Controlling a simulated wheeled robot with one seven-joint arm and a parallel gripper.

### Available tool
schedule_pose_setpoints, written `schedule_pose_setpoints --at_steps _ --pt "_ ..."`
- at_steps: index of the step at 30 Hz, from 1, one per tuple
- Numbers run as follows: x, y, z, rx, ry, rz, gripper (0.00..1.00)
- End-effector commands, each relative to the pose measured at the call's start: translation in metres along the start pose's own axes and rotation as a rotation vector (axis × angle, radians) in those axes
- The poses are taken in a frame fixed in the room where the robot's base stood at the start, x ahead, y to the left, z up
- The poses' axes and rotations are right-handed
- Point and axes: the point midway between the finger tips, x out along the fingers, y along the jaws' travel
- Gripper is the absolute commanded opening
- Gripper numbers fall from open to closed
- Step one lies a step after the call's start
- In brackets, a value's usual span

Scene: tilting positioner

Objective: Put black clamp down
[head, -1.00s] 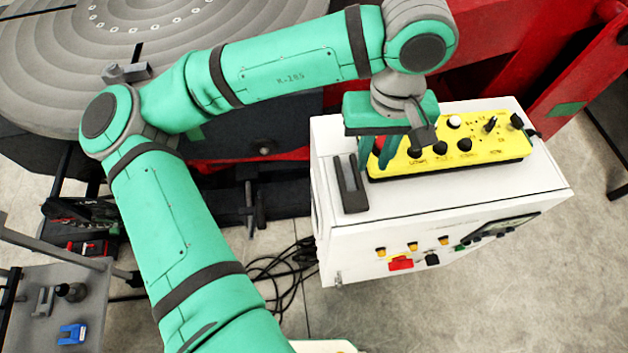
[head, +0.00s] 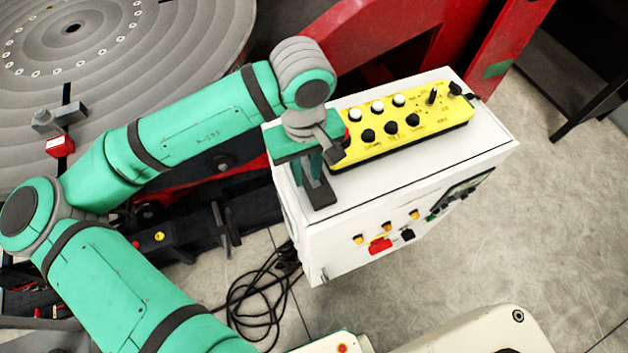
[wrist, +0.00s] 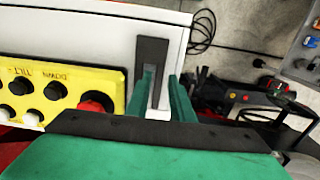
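The black clamp (head: 320,195) is a dark, slotted, fork-like piece lying on the left end of the white cabinet's top (head: 400,175). It also shows in the wrist view (wrist: 153,52). My gripper (head: 306,172) points down at the clamp, with its two green fingers apart. In the wrist view the fingers (wrist: 165,98) show one over the clamp's slot and the other to its right, near the cabinet edge. The fingers hide part of the clamp. I cannot tell whether they touch it.
A yellow control box (head: 405,130) with knobs and a red button (wrist: 97,103) lies right beside the gripper. A red frame (head: 400,50) and a round grey turntable (head: 110,70) stand behind. Black cables (head: 255,300) lie on the floor below the cabinet's left side.

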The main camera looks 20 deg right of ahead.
Motion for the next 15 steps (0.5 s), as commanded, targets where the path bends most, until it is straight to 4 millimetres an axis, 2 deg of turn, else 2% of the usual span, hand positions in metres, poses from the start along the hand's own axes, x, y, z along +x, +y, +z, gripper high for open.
schedule_pose_setpoints --at_steps 6,15 --pt "0.029 0.0 0.0 -0.002 -0.002 -0.001 0.21" --pt "0.035 -0.001 0.0 -0.002 -0.001 0.0 0.21"
